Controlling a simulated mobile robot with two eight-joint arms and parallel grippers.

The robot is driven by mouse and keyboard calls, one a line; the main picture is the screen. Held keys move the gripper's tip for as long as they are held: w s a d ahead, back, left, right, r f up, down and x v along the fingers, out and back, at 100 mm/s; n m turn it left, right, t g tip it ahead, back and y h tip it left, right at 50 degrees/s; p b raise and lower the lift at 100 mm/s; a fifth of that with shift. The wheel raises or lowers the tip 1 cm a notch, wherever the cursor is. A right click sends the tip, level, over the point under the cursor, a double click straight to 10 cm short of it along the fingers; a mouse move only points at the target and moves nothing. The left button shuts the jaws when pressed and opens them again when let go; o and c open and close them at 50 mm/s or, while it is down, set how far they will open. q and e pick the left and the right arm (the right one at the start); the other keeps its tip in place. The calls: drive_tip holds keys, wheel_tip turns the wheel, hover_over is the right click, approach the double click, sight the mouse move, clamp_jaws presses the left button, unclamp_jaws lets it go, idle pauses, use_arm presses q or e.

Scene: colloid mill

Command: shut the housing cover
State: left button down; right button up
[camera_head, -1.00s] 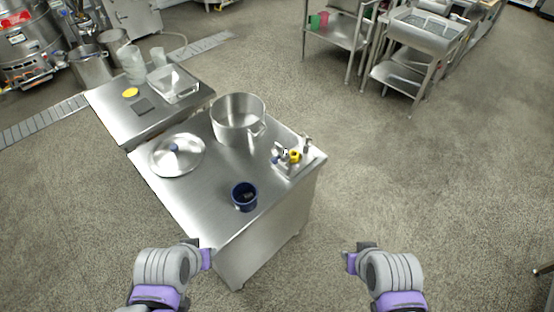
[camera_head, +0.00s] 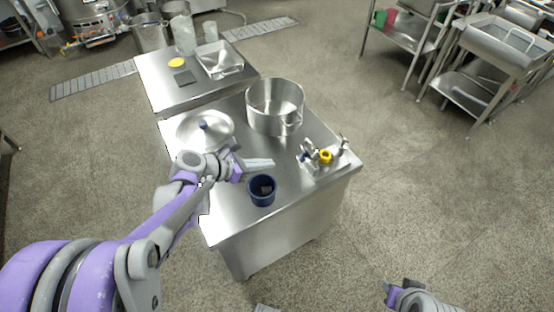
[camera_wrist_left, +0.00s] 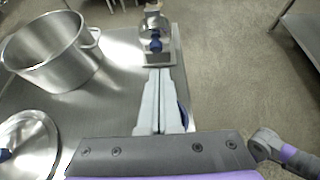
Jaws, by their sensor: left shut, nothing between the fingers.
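The small metal mill (camera_head: 323,160) stands at the right corner of the steel table, with a yellow part (camera_head: 326,156) and a blue knob. It also shows at the top of the left wrist view (camera_wrist_left: 156,44), beyond my fingertips, its blue knob facing me. Which metal piece is the housing cover, and how far it stands open, is too small to tell. My left gripper (camera_head: 270,163) is shut and empty above the table, left of the mill and apart from it; its fingers (camera_wrist_left: 159,75) point toward the mill. My right gripper (camera_head: 391,293) is at the bottom edge, away from the table, its jaws unclear.
A large steel pot (camera_head: 275,108) stands behind the gripper. A round lid (camera_head: 206,128) lies to its left, partly behind my left arm. A dark blue cup (camera_head: 262,191) stands near the front edge. A lower table (camera_head: 160,75) adjoins at the back left.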

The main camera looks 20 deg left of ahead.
sight(307, 154)
use_arm(q)
drive_tip(key=x, duration=0.3)
drive_tip(key=r+x, duration=0.1)
drive_tip(key=x, duration=0.2)
drive_tip(key=w+r+x, duration=0.1)
drive_tip(key=x, duration=0.3)
drive_tip(key=shift+d+f, duration=0.1)
drive_tip(key=shift+d, duration=0.35)
drive_tip(key=shift+w+d, duration=0.25)
drive_tip(key=shift+w, duration=0.15)
drive_tip(key=shift+r, duration=0.2)
